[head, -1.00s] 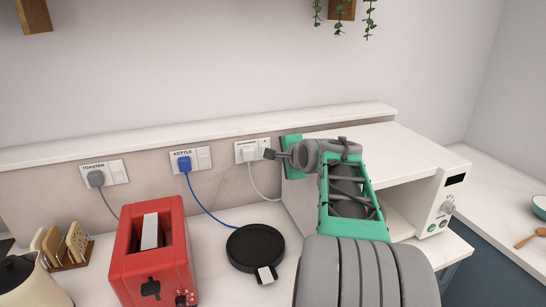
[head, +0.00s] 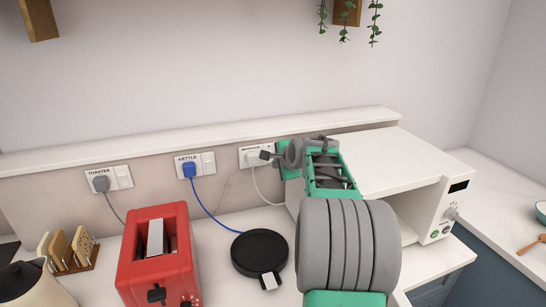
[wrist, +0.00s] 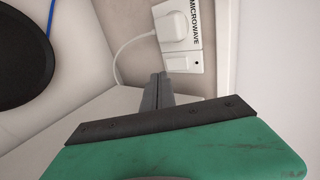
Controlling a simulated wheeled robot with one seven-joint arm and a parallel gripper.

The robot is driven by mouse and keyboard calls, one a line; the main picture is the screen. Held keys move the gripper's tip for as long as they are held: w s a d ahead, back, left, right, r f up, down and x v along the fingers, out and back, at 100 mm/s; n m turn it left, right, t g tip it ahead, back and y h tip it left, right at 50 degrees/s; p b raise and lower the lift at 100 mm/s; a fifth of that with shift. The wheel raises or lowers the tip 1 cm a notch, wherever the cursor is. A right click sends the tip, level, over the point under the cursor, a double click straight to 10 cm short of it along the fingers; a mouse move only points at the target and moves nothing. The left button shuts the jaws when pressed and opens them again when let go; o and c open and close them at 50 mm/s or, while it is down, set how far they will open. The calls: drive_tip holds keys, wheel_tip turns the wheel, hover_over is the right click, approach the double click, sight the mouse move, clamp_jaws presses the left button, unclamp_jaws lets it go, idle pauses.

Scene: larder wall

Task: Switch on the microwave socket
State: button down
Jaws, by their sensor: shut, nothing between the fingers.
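The microwave socket (head: 246,153) is a white wall plate with a white plug in it, on the splashback left of the microwave (head: 440,208). In the wrist view its label reads MICROWAVE, and the plug (wrist: 173,28) sits beside the switch (wrist: 183,63). My gripper (head: 264,155) is shut and empty, in front of the socket, and hides part of it in the head view. In the wrist view the fingertips (wrist: 159,76) show close to the switch, just to its left. I cannot tell whether they touch the plate.
The toaster socket (head: 122,176) and kettle socket (head: 208,162) are further left along the wall. A red toaster (head: 150,262), a black round kettle base (head: 259,252) and a toast rack (head: 84,247) stand on the counter. A ledge (head: 200,140) runs above the sockets.

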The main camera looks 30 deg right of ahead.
sight(270, 162)
drive_tip(key=w, duration=0.1)
drive_tip(key=w+d+f+p, duration=0.1)
drive_tip(key=w, duration=0.3)
drive_tip(key=shift+d+f+p, duration=0.15)
drive_tip(key=shift+p, duration=0.15)
drive_tip(key=shift+f+b, duration=0.35)
drive_tip(key=shift+b, duration=0.4)
drive_tip(key=t+b, duration=0.1)
drive_tip(key=b, duration=0.2)
drive_tip(key=shift+f+h, duration=0.2)
drive_tip(key=shift+h, duration=0.1)
drive_tip(key=shift+r, duration=0.3)
